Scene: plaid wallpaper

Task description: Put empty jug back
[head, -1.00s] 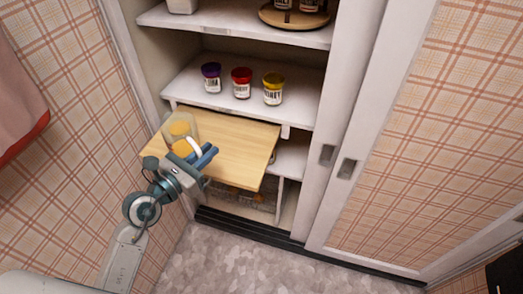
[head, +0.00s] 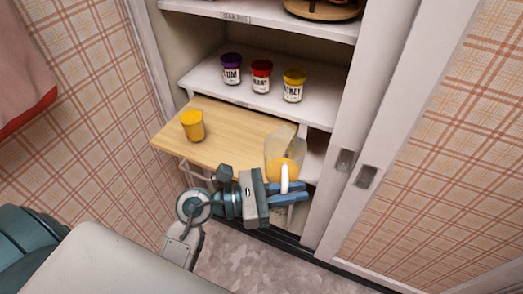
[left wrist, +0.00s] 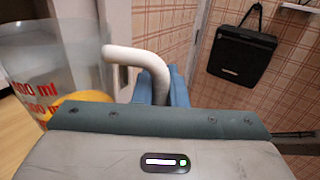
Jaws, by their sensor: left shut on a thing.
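A clear jug (head: 285,146) with a white handle (head: 284,177) is at the right front corner of the wooden pull-out board (head: 235,155). My left gripper (head: 297,192) is shut on the handle. The left wrist view shows the jug's clear wall with red ml marks (left wrist: 35,65) and the white handle (left wrist: 135,55) rising between my blue fingers (left wrist: 152,85). Something orange-yellow shows in the jug's lower part; I cannot tell if it is liquid. The jug's base is hidden. My right gripper is not in view.
A yellow cup (head: 193,126) stands on the board's left part. Purple (head: 231,69), red (head: 261,76) and yellow-lidded (head: 294,85) jars stand on the shelf above. A sliding door (head: 350,130) borders the right. A black box (left wrist: 241,52) hangs on the plaid wall.

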